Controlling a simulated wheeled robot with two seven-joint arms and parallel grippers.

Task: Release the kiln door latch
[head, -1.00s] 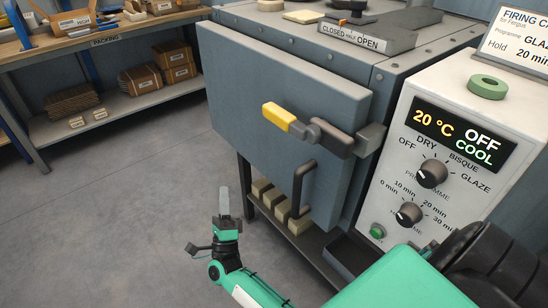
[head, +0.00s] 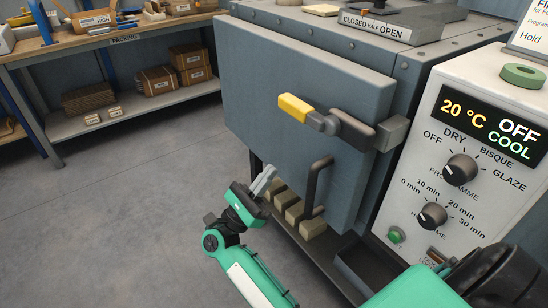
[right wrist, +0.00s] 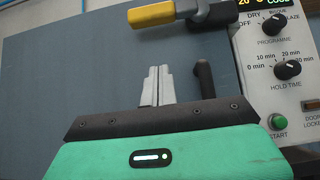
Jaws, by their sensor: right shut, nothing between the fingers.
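The kiln door (head: 290,100) is a grey-blue slab that looks shut on the kiln body. Its latch has a yellow grip (head: 295,107) on a dark lever, pointing left and slightly up in the head view. A dark upright pull handle (head: 313,188) is below it. In the right wrist view, the yellow grip (right wrist: 152,15) is at the top and the pull handle (right wrist: 204,80) right of my fingers. My right gripper (head: 265,180) is shut and empty, below the latch and left of the pull handle. It also shows in the right wrist view (right wrist: 157,86). My left gripper is not seen.
The white control panel (head: 440,215) with knobs and a display reading 20 °C, OFF, COOL stands right of the door. Pale blocks (head: 287,200) sit under the kiln. A packing bench (head: 130,110) stands at the back left. The floor left of the kiln is clear.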

